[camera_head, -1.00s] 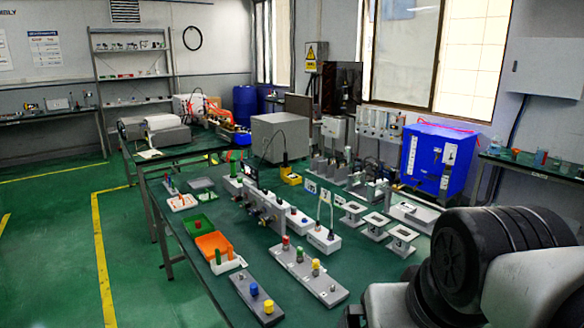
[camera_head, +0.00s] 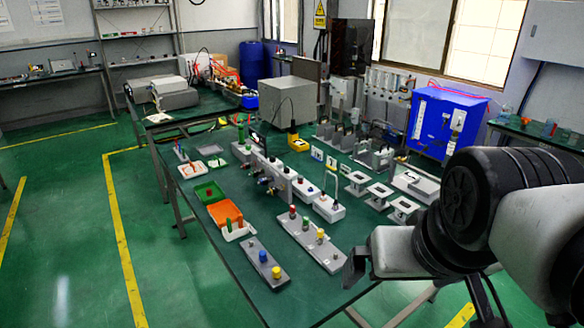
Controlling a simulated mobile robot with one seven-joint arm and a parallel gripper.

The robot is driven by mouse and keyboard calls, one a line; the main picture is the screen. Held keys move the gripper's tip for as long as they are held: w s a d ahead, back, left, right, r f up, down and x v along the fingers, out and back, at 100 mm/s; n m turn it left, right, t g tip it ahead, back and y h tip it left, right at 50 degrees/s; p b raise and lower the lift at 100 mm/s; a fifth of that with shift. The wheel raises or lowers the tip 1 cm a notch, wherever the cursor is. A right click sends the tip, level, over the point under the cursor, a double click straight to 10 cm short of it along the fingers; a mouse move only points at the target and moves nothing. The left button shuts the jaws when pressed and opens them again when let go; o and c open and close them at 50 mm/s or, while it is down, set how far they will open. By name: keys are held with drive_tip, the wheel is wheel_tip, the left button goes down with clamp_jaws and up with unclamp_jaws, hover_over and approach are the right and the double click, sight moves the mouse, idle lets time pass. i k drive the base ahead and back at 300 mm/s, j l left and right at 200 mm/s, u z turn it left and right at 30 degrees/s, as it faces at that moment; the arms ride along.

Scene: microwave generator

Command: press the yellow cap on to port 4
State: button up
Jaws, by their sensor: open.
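A yellow cap (camera_head: 276,272) stands on the near end of a short grey block (camera_head: 262,261), beside a blue cap (camera_head: 262,256). Another yellow piece (camera_head: 320,234) stands on a longer grey block (camera_head: 303,236) to the right, with green and red pieces farther along it. I cannot read any port numbers, so I cannot tell which is port 4. My gripper (camera_head: 354,268) is open at the table's near right edge, right of both blocks, and touches neither. Its fingers are seen edge-on and small.
An orange tray (camera_head: 224,214) and a green tray (camera_head: 208,192) lie at the left. White boxes with coloured knobs (camera_head: 328,208) and grey stands (camera_head: 380,190) stand behind the blocks. A blue cabinet (camera_head: 440,125) is at the back right. Bare table lies around the near blocks.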

sight(276, 271)
drive_tip(key=j+u, duration=0.1)
drive_tip(key=j, duration=0.25)
drive_tip(key=i+j+u, duration=0.1)
drive_tip(key=j, duration=0.25)
drive_tip(key=l+u, duration=0.5)
drive_tip(key=l, duration=0.3)
drive_tip(key=k, duration=0.6)
drive_tip(key=i+j+z, duration=0.2)
drive_tip(key=j, duration=0.2)
drive_tip(key=i+j+z, duration=0.25)
drive_tip(key=k+l+u, duration=0.45)
drive_tip(key=l, duration=0.2)
drive_tip(key=i+j+z, duration=0.15)
drive_tip(key=j, duration=0.2)
drive_tip(key=i+j+z, duration=0.15)
drive_tip(key=j, duration=0.2)
